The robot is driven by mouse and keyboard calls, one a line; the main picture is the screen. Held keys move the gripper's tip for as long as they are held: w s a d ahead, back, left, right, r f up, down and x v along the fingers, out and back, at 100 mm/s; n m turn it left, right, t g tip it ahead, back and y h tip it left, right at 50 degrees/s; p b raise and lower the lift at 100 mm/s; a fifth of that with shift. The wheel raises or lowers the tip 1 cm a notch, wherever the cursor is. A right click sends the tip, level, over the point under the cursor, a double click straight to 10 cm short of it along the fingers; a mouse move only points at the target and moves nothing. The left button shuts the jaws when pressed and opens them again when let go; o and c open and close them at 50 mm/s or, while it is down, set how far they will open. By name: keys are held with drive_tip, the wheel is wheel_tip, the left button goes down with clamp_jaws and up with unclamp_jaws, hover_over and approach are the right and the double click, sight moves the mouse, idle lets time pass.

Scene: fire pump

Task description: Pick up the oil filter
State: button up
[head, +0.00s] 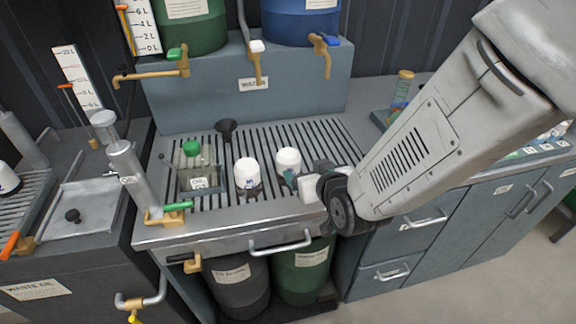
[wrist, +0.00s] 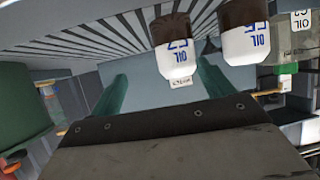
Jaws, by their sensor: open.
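Two white cylinders marked OIL with dark ends stand on the slatted drain grate; either could be the oil filter, and I cannot tell which. The left cylinder (head: 247,172) is beside a clear jar. The right cylinder (head: 288,160) is closest to my gripper (head: 306,180), which is just to its right. In the wrist view, one cylinder (wrist: 174,55) shows ahead, between the teal fingers of my gripper (wrist: 162,80). The other cylinder (wrist: 246,42) is to the right, outside the fingers. My gripper is open and empty.
The clear jar with a green cap (head: 197,166) and a black funnel (head: 227,128) stand on the grate (head: 325,140). Green (head: 190,25) and blue (head: 300,22) drums stand on the raised block behind. A metal handle (head: 280,244) runs along the front. The grate's back right is clear.

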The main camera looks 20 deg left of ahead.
sight(288, 165)
drive_tip(key=shift+s+a+f+y, duration=0.15)
drive_tip(key=shift+s+a+f, duration=0.15)
drive_tip(key=shift+a, duration=0.25)
drive_tip(key=shift+s+a+f+y, duration=0.15)
drive_tip(key=shift+a+f, duration=0.15)
drive_tip(key=shift+a, duration=0.25)
drive_tip(key=x, duration=0.7)
drive_tip(key=shift+w+a+r, duration=0.1)
drive_tip(key=shift+w+a, duration=0.1)
drive_tip(key=shift+w, duration=0.1)
drive_tip(key=shift+t, duration=0.3)
drive_tip(key=c, duration=1.3)
